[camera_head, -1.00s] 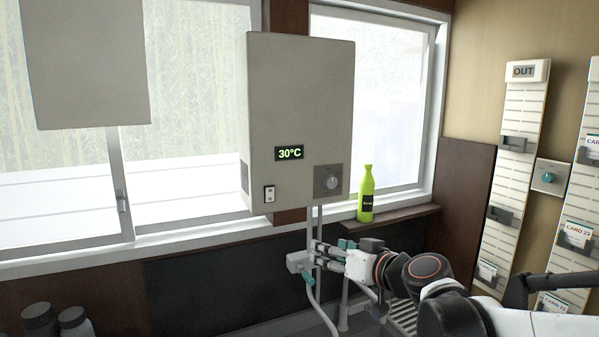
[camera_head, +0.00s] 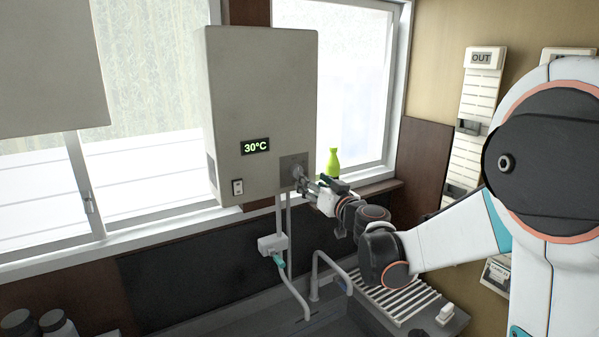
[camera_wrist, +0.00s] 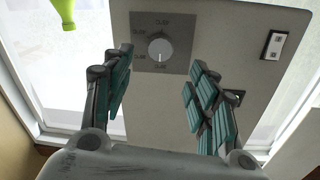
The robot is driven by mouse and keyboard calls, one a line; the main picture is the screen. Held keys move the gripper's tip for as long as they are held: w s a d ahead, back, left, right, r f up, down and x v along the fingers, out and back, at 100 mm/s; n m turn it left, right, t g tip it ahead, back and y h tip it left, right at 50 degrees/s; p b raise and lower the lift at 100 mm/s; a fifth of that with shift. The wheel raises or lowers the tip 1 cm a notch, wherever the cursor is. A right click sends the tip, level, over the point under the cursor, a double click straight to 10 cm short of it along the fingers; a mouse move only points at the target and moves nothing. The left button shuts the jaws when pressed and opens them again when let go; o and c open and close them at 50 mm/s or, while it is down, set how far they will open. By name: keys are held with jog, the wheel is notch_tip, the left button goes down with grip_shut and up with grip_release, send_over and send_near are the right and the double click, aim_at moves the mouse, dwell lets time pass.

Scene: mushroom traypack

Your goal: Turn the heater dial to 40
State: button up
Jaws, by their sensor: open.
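The heater (camera_head: 262,90) is a pale box on the wall, and its green display (camera_head: 255,146) reads 30°C. The dial (camera_wrist: 160,48) is a round light knob on a grey square plate with small labels too blurred to read. In the head view the dial (camera_head: 297,171) is partly hidden by my gripper (camera_head: 306,180), which is at the heater's lower right front. In the wrist view my gripper (camera_wrist: 160,85) is open and empty, its two teal-padded fingers apart. The dial shows in the gap between them, toward the far end; I cannot tell whether a finger touches it.
A rocker switch (camera_head: 237,187) is on the heater's lower left. A green bottle (camera_head: 333,163) stands on the sill close behind my gripper. Below are a faucet (camera_head: 315,275), a valve with hose (camera_head: 272,245) and a slatted drainboard (camera_head: 395,298).

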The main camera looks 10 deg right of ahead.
aim_at(296, 171)
jog(key=p+x, duration=0.1)
jog(key=x, duration=0.7)
jog(key=c, duration=1.1)
